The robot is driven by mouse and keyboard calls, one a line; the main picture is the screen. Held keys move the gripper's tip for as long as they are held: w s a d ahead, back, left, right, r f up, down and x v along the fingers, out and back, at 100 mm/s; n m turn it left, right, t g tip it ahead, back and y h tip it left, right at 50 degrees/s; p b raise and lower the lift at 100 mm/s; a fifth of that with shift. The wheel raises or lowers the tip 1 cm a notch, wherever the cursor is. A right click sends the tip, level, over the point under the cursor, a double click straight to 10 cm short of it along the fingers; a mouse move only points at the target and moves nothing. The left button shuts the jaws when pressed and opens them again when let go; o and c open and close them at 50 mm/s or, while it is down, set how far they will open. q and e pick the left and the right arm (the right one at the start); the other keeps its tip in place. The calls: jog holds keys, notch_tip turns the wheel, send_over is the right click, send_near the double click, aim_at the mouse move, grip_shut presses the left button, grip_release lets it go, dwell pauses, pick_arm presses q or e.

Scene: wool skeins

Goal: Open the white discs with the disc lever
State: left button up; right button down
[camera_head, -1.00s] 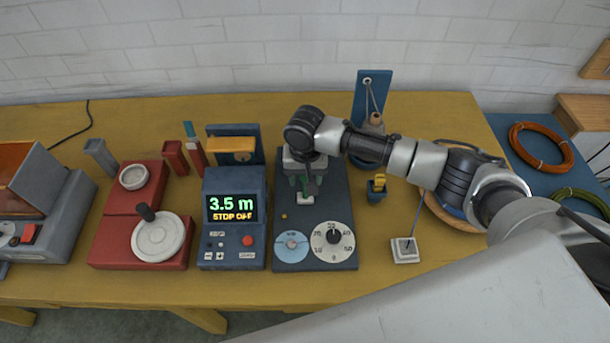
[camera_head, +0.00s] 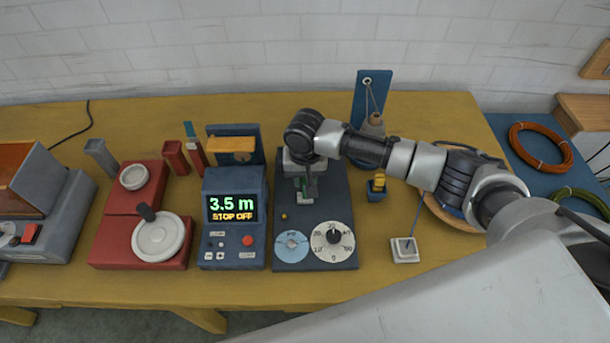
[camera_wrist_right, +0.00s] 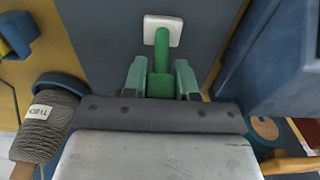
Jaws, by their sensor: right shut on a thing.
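My right gripper (camera_wrist_right: 160,80) is shut on the green disc lever (camera_wrist_right: 162,48) in the right wrist view. A white square piece (camera_wrist_right: 163,30) sits at the lever's far end, over a dark blue panel. In the head view, the right gripper (camera_head: 307,183) points down over the dark blue board (camera_head: 330,195) and partly hides the lever. Below it on the board are a round white dial (camera_head: 332,242) with a black knob and a small light-blue dial (camera_head: 291,244). I cannot clearly make out white discs at the lever. My left gripper is not in view.
The display unit (camera_head: 232,209), reading 3.5 m, stands close left of the board. A red unit with a white crank wheel (camera_head: 161,235) is farther left. A yarn cone (camera_head: 373,124) and a small blue holder (camera_head: 377,187) stand right.

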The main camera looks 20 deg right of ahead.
aim_at(305, 198)
jog(key=shift+s+a+r+t+h+p, duration=0.1)
jog(key=shift+s+r+t+h+p, duration=0.25)
jog(key=shift+t+p, duration=0.8)
jog(key=shift+s+a+r+t+h+p, duration=0.15)
jog(key=shift+s+t+p, duration=0.3)
jog(key=shift+p, duration=1.35)
jog(key=shift+s+a+t+p, duration=0.1)
jog(key=shift+s+t+p, duration=0.25)
jog(key=shift+t+p, duration=0.4)
jog(key=shift+s+a+f+t+h, duration=0.1)
jog(key=shift+s+f+t+h, duration=0.25)
jog(key=shift+t, duration=0.5)
jog(key=shift+s+t+h+b, duration=0.3)
jog(key=shift+t+h+b, duration=0.05)
jog(key=shift+t, duration=0.55)
jog(key=shift+s+a+t+b, duration=0.15)
jog(key=shift+t+b, duration=0.15)
jog(key=shift+t, duration=0.2)
jog(key=c, duration=0.9)
grip_release()
